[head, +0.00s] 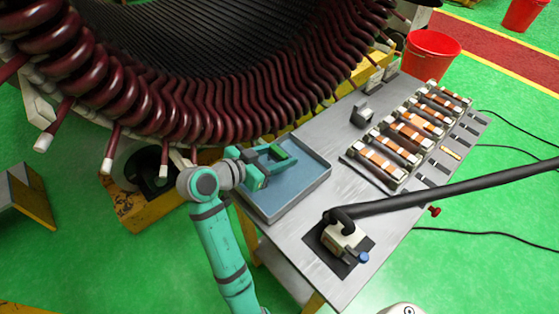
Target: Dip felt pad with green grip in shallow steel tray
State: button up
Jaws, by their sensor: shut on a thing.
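The shallow steel tray (310,183) sits on the left end of the grey worktable, with a blue-grey inside. My gripper (264,164) comes in over the tray's left rim, at the end of my teal arm. It is shut on the green grip of the felt pad (282,153), which is over the back left part of the tray. The pad's underside is hidden, so I cannot tell whether it touches the tray floor.
A large stator with dark red coils (200,100) stands behind the table, close to my arm. A rack of copper-coloured pieces (398,138) fills the table's right side. A cream block with a black hose (343,235) stands at the front. A red bucket (430,55) is behind.

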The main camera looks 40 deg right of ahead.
aim_at(279, 150)
jog(key=shift+r, duration=1.8)
jog(key=shift+a+r, duration=0.1)
jog(key=shift+r, duration=0.15)
jog(key=shift+s+d, duration=0.1)
jog(key=shift+d, duration=0.1)
jog(key=shift+a, duration=0.1)
